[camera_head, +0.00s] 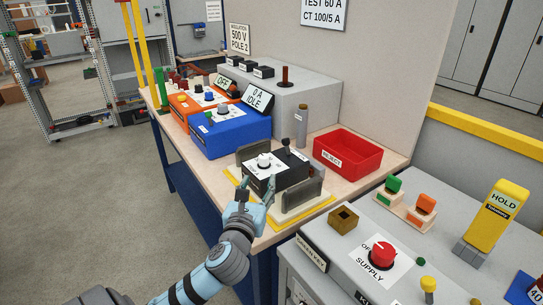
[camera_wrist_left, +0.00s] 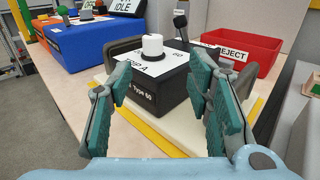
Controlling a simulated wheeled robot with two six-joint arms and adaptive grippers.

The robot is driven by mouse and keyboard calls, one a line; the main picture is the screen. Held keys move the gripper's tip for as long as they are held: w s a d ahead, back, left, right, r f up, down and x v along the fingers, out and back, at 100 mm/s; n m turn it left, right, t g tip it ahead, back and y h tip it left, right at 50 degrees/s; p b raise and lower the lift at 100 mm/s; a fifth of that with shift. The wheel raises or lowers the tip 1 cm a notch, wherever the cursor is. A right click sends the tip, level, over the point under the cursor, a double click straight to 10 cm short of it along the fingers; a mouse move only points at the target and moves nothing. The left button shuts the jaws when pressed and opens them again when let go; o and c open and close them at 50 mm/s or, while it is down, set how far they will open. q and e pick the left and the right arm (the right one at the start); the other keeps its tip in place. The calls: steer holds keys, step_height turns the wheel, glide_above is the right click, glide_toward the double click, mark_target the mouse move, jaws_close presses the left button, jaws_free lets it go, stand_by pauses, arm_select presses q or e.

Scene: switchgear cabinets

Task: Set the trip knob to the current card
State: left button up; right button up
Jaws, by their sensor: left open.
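The white trip knob (camera_head: 264,161) stands on top of a black relay box (camera_head: 290,178), which sits in a pale fixture between two grey uprights. In the left wrist view the knob (camera_wrist_left: 152,46) rises from a white dial label, and the box front reads "Type 60". The knob's exact setting is too small to read. The current card (camera_head: 324,12) on the back panel reads "TEST 60 A, CT 100/5 A". My left gripper (camera_head: 257,187) is open and empty at the near side of the box. Its fingers (camera_wrist_left: 160,88) straddle the line to the knob without touching it.
A blue box (camera_head: 228,135) with a "0 A IDLE" display and an orange unit (camera_head: 184,106) stand behind left. A red reject bin (camera_head: 348,155) is to the right. A grey supply console (camera_head: 345,262) with a red knob (camera_head: 382,253) stands at near right.

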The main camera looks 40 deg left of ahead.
mark_target(263, 162)
arm_select(q)
steer(key=shift+w+a+r, duration=0.25)
steer(key=shift+w+a, duration=0.7)
steer(key=shift+a, duration=0.3)
steer(key=b+x, duration=0.1)
steer(key=x, duration=0.7)
steer(key=shift+w+f+b, duration=0.2)
steer(key=shift+b, duration=0.1)
steer(key=shift+w+a+r, duration=0.15)
steer(key=shift+w+a, duration=0.05)
steer(key=shift+w, duration=0.05)
arm_select(e)
steer(key=shift+s+f, duration=0.5)
steer(key=shift+f, duration=0.35)
arm_select(q)
jaws_close()
